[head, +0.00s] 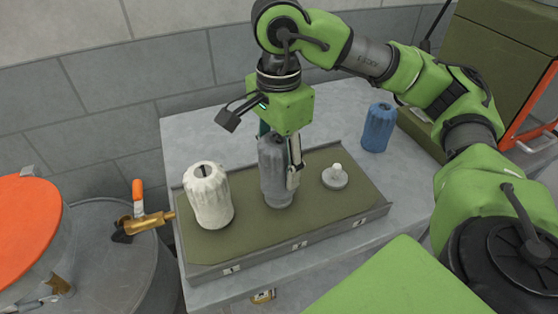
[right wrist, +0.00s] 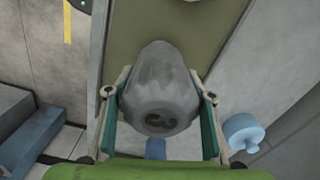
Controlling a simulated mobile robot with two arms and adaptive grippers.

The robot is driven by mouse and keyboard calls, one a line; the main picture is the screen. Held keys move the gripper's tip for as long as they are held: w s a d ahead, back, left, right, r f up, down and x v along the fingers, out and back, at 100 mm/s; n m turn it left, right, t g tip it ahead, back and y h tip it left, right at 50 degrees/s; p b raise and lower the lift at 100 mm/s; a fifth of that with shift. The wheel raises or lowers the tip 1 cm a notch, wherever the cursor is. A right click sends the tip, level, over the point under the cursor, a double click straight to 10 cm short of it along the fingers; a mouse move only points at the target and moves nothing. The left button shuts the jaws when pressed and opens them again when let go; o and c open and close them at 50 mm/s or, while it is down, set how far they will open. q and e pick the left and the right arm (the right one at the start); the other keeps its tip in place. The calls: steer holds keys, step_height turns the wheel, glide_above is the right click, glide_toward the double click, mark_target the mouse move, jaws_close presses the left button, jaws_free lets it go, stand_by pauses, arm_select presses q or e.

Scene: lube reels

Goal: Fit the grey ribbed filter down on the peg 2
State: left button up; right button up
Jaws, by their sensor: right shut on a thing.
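The grey ribbed filter (head: 273,168) stands upright over the middle position of the tray. My right gripper (head: 281,176) comes down from above and is shut on its sides. In the right wrist view the filter (right wrist: 160,88) sits between the two fingers of the gripper (right wrist: 160,96). Peg 2 is hidden by the filter, and I cannot tell whether the filter is fully down on it. My left gripper is not in view.
The olive-topped tray (head: 340,207) lies on a grey table. A white ribbed filter (head: 208,195) stands at its left position. A bare peg (head: 335,177) is at its right. A blue ribbed filter (head: 379,127) stands behind. A drum with a brass tap (head: 150,216) is at left.

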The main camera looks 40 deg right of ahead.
mark_target(279, 139)
steer(key=shift+f+b, duration=1.4)
steer(key=shift+f, duration=0.1)
steer(key=o, duration=1.3)
step_height(279, 139, up, 12)
